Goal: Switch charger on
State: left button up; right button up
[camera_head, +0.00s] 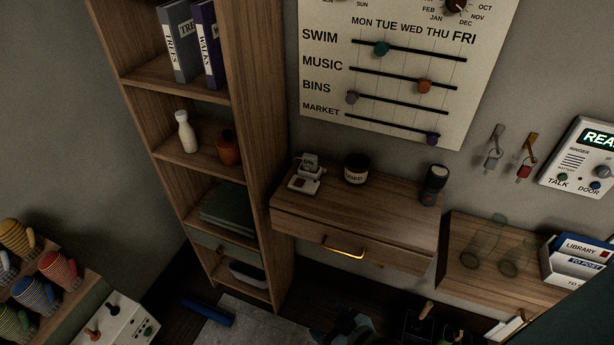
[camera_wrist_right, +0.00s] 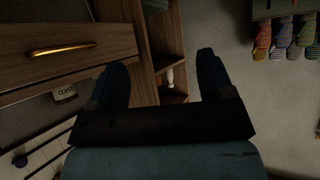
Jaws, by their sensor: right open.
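The charger (camera_head: 305,180) is a small white unit with a red part on its front and a small "0%" display. It stands at the left end of the wooden drawer unit's top (camera_head: 395,197) in the head view. My right gripper (camera_head: 343,325) is at the bottom edge of the head view, apart from the charger and lower in the picture. In the right wrist view its two dark fingers (camera_wrist_right: 163,78) are spread wide with nothing between them. I cannot make out the charger in that view. My left gripper is not in view.
A dark jar (camera_head: 356,169) stands right of the charger, and a dark torch-like item (camera_head: 434,184) farther right. A gold drawer handle (camera_head: 344,247) juts out below. A tall shelf (camera_head: 255,150) rises close on the left. A slider board (camera_head: 400,75) hangs above.

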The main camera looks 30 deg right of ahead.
aim_at(299, 182)
jog(key=k+l+u, duration=0.6)
jog(key=k, duration=0.3)
jog(key=i, duration=0.5)
